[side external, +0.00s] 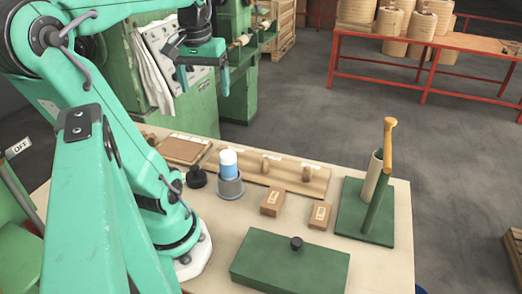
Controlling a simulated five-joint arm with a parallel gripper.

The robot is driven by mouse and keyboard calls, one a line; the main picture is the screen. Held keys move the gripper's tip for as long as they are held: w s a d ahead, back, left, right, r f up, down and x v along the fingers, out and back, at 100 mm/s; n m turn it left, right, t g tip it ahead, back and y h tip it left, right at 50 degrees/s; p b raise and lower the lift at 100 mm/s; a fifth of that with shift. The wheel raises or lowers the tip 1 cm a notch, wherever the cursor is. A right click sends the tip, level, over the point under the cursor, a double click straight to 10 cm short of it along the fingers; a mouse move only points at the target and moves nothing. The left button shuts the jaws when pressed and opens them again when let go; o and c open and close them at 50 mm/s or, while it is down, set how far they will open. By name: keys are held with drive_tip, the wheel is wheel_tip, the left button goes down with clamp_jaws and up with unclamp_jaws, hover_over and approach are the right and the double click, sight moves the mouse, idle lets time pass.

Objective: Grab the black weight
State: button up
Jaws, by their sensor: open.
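A small black weight (197,178) with a narrow neck stands upright on the pale table (215,230), just left of a grey cup. My gripper (203,74) hangs in the air well above the table, higher in the picture than the weight. Its teal fingers are apart with nothing between them. The weight is in full view and nothing touches it from above.
Green machinery (205,105) stands behind.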

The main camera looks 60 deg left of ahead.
drive_tip(key=s+a+n+g+h, duration=0.1)
drive_tip(key=s+a+n, duration=0.2)
drive_tip(key=s+a, duration=0.15)
hover_over(194, 166)
drive_tip(key=f, duration=2)
drive_tip(key=shift+d+f, duration=0.25)
drive_tip(key=shift+f, duration=0.1)
drive_tip(key=shift+w+f, duration=0.1)
drive_tip(key=shift+f, duration=0.1)
drive_tip(key=shift+f, duration=0.1)
drive_tip(key=shift+f, duration=1.2)
drive_tip(key=shift+f, duration=0.15)
drive_tip(key=shift+a+f, duration=0.15)
drive_tip(key=shift+f, duration=1.05)
drive_tip(key=shift+a+f, duration=0.1)
drive_tip(key=shift+f, duration=1.1)
